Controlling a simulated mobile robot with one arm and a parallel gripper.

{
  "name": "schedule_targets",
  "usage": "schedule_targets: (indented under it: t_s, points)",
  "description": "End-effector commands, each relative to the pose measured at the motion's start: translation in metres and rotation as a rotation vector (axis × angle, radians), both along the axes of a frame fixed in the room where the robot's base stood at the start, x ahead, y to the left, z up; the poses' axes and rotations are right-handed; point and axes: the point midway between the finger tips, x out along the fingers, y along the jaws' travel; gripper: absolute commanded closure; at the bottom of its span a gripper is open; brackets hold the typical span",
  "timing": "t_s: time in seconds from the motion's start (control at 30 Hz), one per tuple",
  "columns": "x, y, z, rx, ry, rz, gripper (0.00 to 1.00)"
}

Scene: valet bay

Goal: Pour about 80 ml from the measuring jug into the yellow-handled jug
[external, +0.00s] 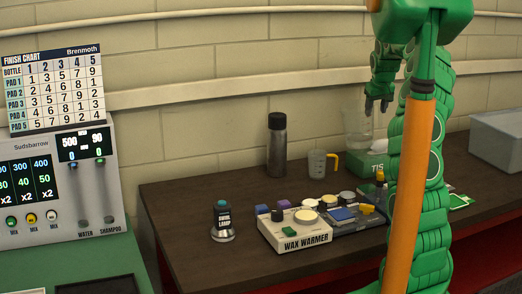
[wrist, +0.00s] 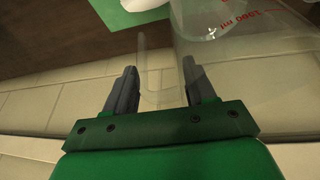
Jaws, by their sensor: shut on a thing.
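The measuring jug (external: 357,128) is clear, with red markings, and stands roughly upright at the back right by the wall. Its lower part is hard to make out behind the tissue box, so I cannot tell whether it touches the table. In the wrist view the clear jug (wrist: 235,50) shows a red 1000 ml mark. My gripper (external: 377,106) is shut on the jug's clear handle (wrist: 143,68), which lies between the dark fingers (wrist: 160,92). The yellow-handled jug (external: 317,163) is small and grey, upright on the table to the left, apart from my gripper.
A green tissue box (external: 366,166) sits just in front of the measuring jug. A dark flask (external: 277,146) stands left of the yellow-handled jug. The wax warmer (external: 295,233) and a dark tray with pots (external: 362,220) fill the front. A grey bin (external: 497,140) is far right.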

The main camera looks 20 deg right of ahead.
Motion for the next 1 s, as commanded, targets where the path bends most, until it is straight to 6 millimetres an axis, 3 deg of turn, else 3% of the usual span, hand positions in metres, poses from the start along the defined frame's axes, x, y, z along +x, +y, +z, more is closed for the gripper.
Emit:
schedule_targets:
  t_s: [0.5, 1.0]
  points:
    - [0.0, 0.041, 0.03, -0.341, -0.002, 0.003, 0.97]
    - [0.0, 0.085, 0.034, -0.659, -0.002, 0.003, 0.97]
